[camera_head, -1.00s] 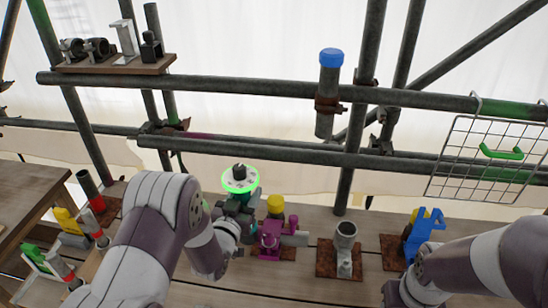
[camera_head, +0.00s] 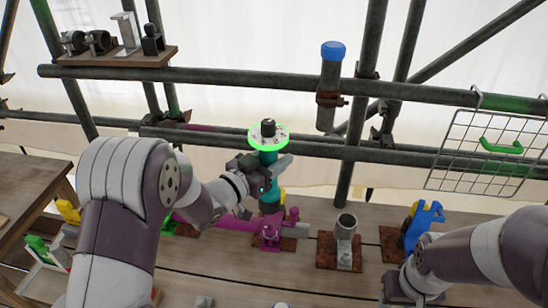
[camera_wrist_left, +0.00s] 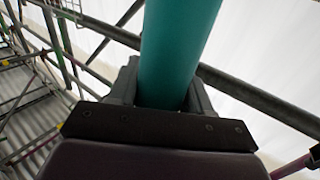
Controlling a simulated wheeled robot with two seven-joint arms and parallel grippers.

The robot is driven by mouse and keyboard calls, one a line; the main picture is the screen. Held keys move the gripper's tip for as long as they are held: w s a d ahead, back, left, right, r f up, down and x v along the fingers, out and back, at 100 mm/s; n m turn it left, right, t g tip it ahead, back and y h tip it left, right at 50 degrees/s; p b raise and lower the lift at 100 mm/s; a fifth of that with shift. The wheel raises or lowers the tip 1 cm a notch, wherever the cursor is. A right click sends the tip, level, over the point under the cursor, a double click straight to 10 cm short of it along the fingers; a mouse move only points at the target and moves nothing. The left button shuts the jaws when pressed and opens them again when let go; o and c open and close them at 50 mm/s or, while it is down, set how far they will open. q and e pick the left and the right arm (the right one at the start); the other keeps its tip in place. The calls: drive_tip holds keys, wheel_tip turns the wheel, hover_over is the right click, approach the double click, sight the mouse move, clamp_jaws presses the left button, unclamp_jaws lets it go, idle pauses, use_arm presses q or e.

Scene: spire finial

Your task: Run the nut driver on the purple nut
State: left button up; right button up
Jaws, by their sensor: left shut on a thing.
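A teal upright tool (camera_head: 269,192), which I take as the nut driver, has a pale disc (camera_head: 268,134) with a glowing green rim and a black knob on top. My left gripper (camera_head: 266,173) is shut around its shaft. The teal shaft (camera_wrist_left: 178,55) also shows between the jaws in the left wrist view. The tool stands over a purple fitting (camera_head: 270,233) on the bench. The purple nut cannot be made out apart from this fitting, and I cannot tell whether the tool touches it.
A grey cup-topped fitting (camera_head: 345,237) and a blue clamp (camera_head: 423,222) stand to the right. A yellow piece (camera_head: 283,194) is partly hidden behind the tool. Scaffold pipes (camera_head: 230,82) cross behind, with a wire basket (camera_head: 485,155) at the right.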

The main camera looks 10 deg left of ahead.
use_arm(q)
drive_tip(key=shift+f+b, duration=5.05)
drive_tip(key=shift+f, duration=0.65)
drive_tip(key=shift+w, duration=0.1)
drive_tip(key=shift+f, duration=0.25)
drive_tip(key=shift+s+f, duration=0.25)
drive_tip(key=shift+s, duration=0.05)
drive_tip(key=shift+r, duration=0.1)
